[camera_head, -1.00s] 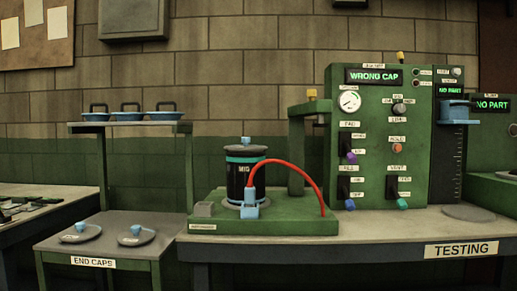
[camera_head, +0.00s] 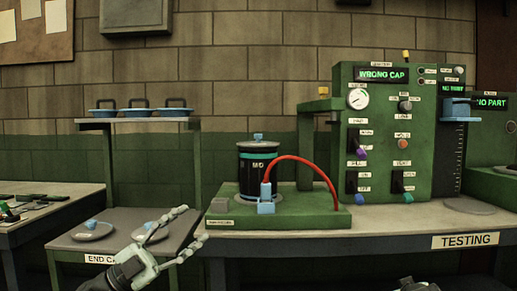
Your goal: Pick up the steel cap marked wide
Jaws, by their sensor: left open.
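Two round grey steel caps with blue knobs lie on the end-caps stand (camera_head: 75,243) at the lower left: a left cap (camera_head: 92,233) and a right cap (camera_head: 138,235). I cannot read a size marking on either. My left gripper (camera_head: 194,223) is open and empty, in front of the stand's right side. Its fingers point right, and it partly covers the right cap and the END CAPS label.
The testing bench (camera_head: 385,224) holds a green fixture (camera_head: 335,217) with a dark cylinder (camera_head: 257,177) and red hose. Behind is a green panel (camera_head: 380,125) reading WRONG CAP. A shelf (camera_head: 95,123) with several blue handled pans stands above the end-caps stand.

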